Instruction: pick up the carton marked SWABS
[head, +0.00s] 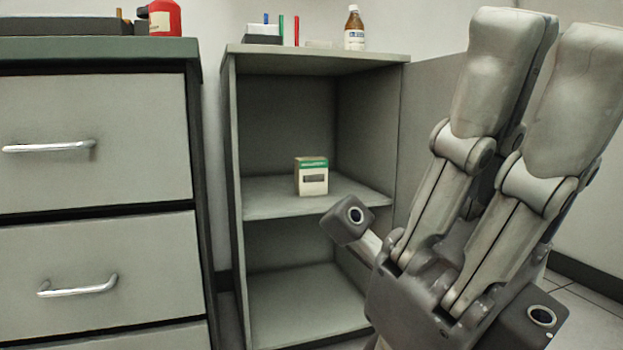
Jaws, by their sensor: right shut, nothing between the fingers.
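A small white carton (312,177) with a green band and a dark label stands upright on the middle shelf of the grey open cabinet (232,200). Its lettering is too small to read, so I cannot tell whether it says SWABS. My right gripper (543,60) is large in the right foreground, fingers pointing up, shut with nothing held. It is right of the carton, apart from it and nearer to me. The carton's front is not covered. My left gripper is out of view.
On top of the cabinet are a brown bottle (354,30), colored upright sticks and a white box (262,36). A drawer unit (95,180) with metal handles stands at the left, a red container (164,18) on it. The lower shelf (305,300) looks empty.

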